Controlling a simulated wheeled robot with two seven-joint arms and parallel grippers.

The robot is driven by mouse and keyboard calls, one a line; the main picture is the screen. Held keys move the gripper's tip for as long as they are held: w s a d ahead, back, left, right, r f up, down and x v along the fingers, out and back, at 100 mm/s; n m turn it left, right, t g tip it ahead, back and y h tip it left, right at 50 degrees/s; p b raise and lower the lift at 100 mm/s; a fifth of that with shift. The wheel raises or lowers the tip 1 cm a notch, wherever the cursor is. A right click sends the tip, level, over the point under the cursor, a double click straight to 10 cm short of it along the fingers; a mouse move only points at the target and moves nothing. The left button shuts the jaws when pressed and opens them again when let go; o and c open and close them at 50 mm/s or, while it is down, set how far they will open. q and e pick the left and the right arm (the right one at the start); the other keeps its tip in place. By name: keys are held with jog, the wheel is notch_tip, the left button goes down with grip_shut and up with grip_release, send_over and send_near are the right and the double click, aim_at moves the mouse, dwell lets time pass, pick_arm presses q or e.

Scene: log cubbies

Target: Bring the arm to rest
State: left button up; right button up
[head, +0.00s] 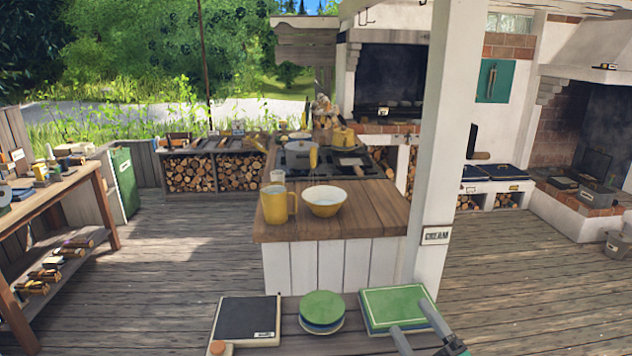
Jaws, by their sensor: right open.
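My right gripper (408,315) comes in at the bottom right edge. Its two grey fingers are apart, with nothing seen between them. The fingertips overlap the near part of a green-topped block with pale edges (388,302) on the near table; I cannot tell whether they touch it. Most of my right arm is out of the picture. My left gripper is not in view.
The near table (285,335) also holds a dark square board (247,318) and a round green-topped stack (322,306). A white post (440,160) rises just behind. A counter beyond carries a yellow mug (277,205) and a bowl (323,202).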

jog(key=s+d+f+m+g+h, duration=0.4)
jog(key=s+d+f+m+h, duration=0.15)
jog(key=f+m, duration=0.2)
jog(key=s+d+f+m+g+h, duration=0.3)
jog(key=s+d+f+m+h, duration=0.1)
jog(key=f+m+h, duration=0.4)
jog(key=s+a+f+m+g+y, duration=0.15)
jog(key=s+f+g, duration=0.3)
jog(key=s, duration=0.45)
jog(key=s+a+f+m+g+y, duration=0.1)
jog(key=s+a+f+g+y, duration=0.3)
jog(key=s, duration=0.4)
notch_tip(320, 180, down, 32)
jog(key=s+g+h, duration=0.1)
jog(key=g, duration=0.2)
jog(key=s+d+f, duration=0.2)
jog(key=s+f, duration=0.7)
jog(key=s+d+f, duration=0.2)
jog(key=s+f, duration=0.7)
jog(key=shift+s+d+f+g, duration=0.15)
jog(key=shift+s+g, duration=0.15)
jog(key=shift+g, duration=0.05)
